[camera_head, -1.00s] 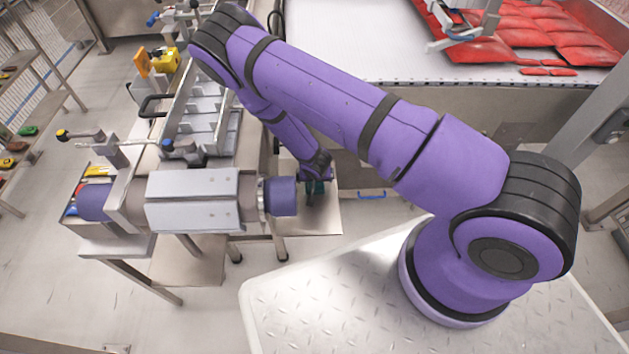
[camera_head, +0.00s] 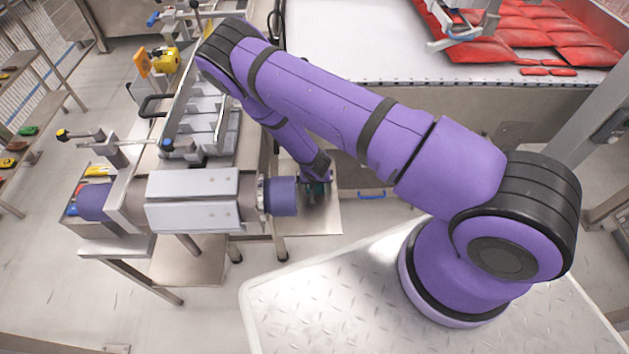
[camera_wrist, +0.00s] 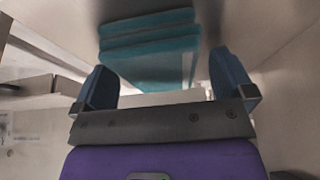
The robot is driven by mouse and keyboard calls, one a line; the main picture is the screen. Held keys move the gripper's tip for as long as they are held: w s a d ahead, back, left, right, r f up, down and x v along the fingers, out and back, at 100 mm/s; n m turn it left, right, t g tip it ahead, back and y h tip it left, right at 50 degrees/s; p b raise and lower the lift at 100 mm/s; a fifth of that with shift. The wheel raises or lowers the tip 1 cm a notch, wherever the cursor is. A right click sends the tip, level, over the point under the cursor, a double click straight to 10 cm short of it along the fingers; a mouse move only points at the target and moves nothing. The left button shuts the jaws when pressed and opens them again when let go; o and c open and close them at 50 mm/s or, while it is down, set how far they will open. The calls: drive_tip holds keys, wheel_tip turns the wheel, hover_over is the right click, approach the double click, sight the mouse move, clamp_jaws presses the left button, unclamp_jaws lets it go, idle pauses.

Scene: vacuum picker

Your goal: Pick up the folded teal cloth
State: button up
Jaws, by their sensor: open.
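The folded teal cloth (camera_wrist: 150,48) shows in the wrist view as a neat stack of layers on a bare metal surface (camera_wrist: 245,25). My gripper (camera_wrist: 162,66) is open, with one dark blue finger on each side of the picture. The near part of the cloth shows in the gap between the fingers, and nothing is gripped. I cannot tell whether the fingers touch it. In the head view my gripper (camera_head: 316,184) is low over the small steel shelf (camera_head: 322,222) at the end of the bench. My wrist hides most of the cloth there.
The cylindrical machine (camera_head: 192,198) with a purple end cap stands just left of my gripper. The white conveyor (camera_head: 345,45) with red packs (camera_head: 540,35) is behind. A blue handle (camera_head: 372,195) is right of the shelf. Open floor lies at front left.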

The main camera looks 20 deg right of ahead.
drive_tip(key=c, duration=1)
drive_tip(key=shift+o, duration=0.2)
drive_tip(key=shift+r, duration=0.15)
